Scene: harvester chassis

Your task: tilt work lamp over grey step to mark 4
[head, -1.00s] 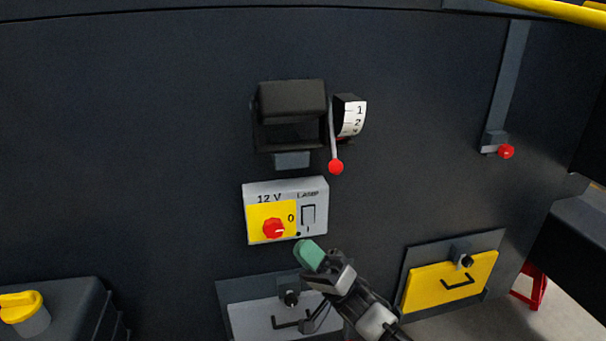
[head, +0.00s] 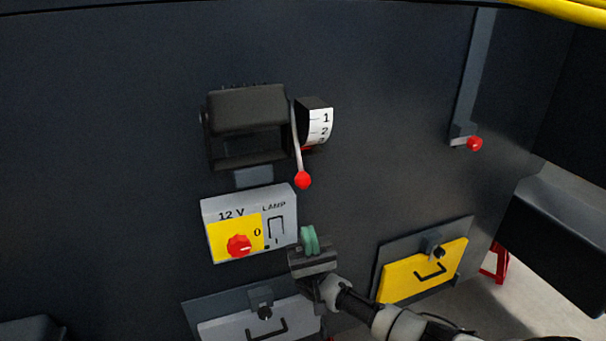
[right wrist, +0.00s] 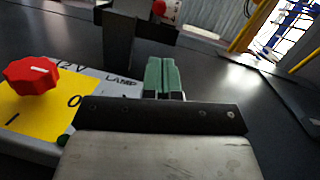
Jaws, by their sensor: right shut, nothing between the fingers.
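The black work lamp (head: 247,108) sits in a bracket on the dark wall. Beside it is a white scale (head: 319,126) showing 1, 2 and a partly hidden 3, with a bit of red at its lower edge. A thin lever with a red knob (head: 303,180) hangs between lamp and scale. My right gripper (head: 310,240) is shut and empty, its green fingertips below the red knob and apart from it. The fingertips also show in the right wrist view (right wrist: 163,78), with the red knob (right wrist: 159,7) beyond them. My left gripper is out of view. I cannot identify the grey step.
A 12 V lamp switch panel (head: 282,215) with a red rotary knob (head: 239,245) is just left of my right gripper. A grey flap (head: 220,329) and a yellow flap (head: 400,280) are lower down. Another red-knobbed lever (head: 475,143) is at right.

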